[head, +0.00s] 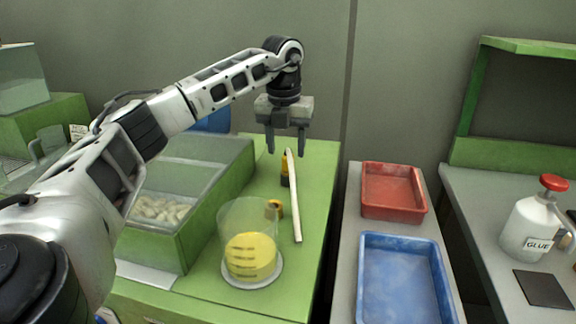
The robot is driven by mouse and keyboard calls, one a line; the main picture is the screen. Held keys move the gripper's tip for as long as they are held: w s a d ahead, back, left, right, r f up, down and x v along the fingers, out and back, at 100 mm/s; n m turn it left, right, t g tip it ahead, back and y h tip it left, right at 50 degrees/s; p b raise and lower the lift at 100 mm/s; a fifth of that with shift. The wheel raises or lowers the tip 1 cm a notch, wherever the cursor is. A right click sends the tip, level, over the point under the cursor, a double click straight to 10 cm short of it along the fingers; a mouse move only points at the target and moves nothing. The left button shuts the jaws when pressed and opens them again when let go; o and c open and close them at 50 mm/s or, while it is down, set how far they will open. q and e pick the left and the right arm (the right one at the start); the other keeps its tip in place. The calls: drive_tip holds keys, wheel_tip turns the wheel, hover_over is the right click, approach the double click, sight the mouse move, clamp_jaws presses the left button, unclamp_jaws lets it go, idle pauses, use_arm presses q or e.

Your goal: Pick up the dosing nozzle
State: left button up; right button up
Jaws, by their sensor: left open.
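My left gripper (286,146) is open and points down above the back of the green bench top. Its fingers are apart with nothing clearly held between them. Below it stands a small yellow-orange and black piece (284,173), partly covered by a long pale stick (295,205). A second small orange and black piece (276,208) sits nearer, beside the clear container. I cannot tell for certain which of these is the dosing nozzle. My right gripper is not in view.
A clear container with yellow contents (250,255) stands at the bench front. A green bin (205,215) holds pale pieces to the left. Right of the bench are a red tray (393,215), a blue tray (402,240) and a glue bottle (527,222).

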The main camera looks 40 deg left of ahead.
sight(288, 154)
use_arm(q)
drive_tip(key=shift+w+f, duration=0.15)
drive_tip(key=shift+f, duration=0.8)
drive_tip(key=shift+w+f, duration=0.15)
drive_tip(key=shift+f, duration=0.8)
clamp_jaws()
drive_tip(key=shift+r, duration=0.1)
